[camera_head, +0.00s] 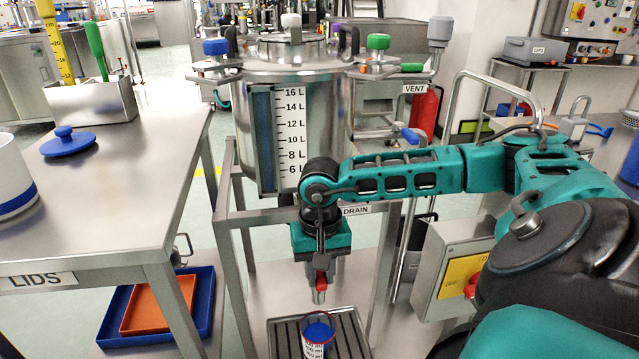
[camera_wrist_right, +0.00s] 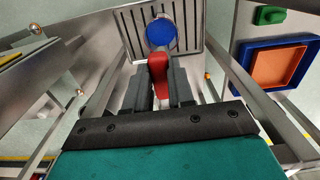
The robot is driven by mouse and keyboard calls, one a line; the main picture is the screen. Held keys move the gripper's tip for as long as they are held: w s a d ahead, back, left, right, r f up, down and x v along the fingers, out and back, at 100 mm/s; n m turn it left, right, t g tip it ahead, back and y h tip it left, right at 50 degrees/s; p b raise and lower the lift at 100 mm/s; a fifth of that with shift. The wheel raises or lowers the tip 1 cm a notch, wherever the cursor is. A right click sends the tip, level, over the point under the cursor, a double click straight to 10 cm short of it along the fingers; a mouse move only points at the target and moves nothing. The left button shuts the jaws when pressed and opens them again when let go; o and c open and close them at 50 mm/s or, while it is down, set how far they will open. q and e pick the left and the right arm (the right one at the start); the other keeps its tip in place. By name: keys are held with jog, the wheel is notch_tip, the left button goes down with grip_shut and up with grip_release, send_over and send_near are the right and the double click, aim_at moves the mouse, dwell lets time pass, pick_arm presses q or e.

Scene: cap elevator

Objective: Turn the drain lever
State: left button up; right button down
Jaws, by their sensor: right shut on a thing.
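The red drain lever (camera_head: 322,280) is under the steel tank (camera_head: 330,130), just above the outlet spout (camera_head: 318,296). My right gripper (camera_head: 321,268) reaches down below the tank and is shut on the lever. In the right wrist view the red lever (camera_wrist_right: 158,68) sits between the two dark fingers of my right gripper (camera_wrist_right: 160,88). A cup with blue contents (camera_head: 318,338) stands on the slatted drip tray (camera_head: 350,345) below the spout. The blue round (camera_wrist_right: 160,34) also shows in the right wrist view. The "DRAIN" label (camera_head: 356,210) is beside my wrist. My left gripper is not in view.
A steel table (camera_head: 110,200) marked "LIDS" stands at left with a blue lid (camera_head: 68,142) on it. Blue and orange trays (camera_head: 150,310) lie below it. A control box (camera_head: 450,265) is right of the tank frame (camera_head: 228,215).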

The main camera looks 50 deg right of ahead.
aim_at(320, 277)
jog(key=c, duration=1)
grip_release()
jog(key=shift+o, duration=0.2)
pick_arm(q)
jog(key=p, duration=0.2)
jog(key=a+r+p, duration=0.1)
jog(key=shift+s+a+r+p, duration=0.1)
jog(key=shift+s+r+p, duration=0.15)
jog(key=shift+p, duration=0.1)
pick_arm(e)
notch_tip(320, 277, up, 13)
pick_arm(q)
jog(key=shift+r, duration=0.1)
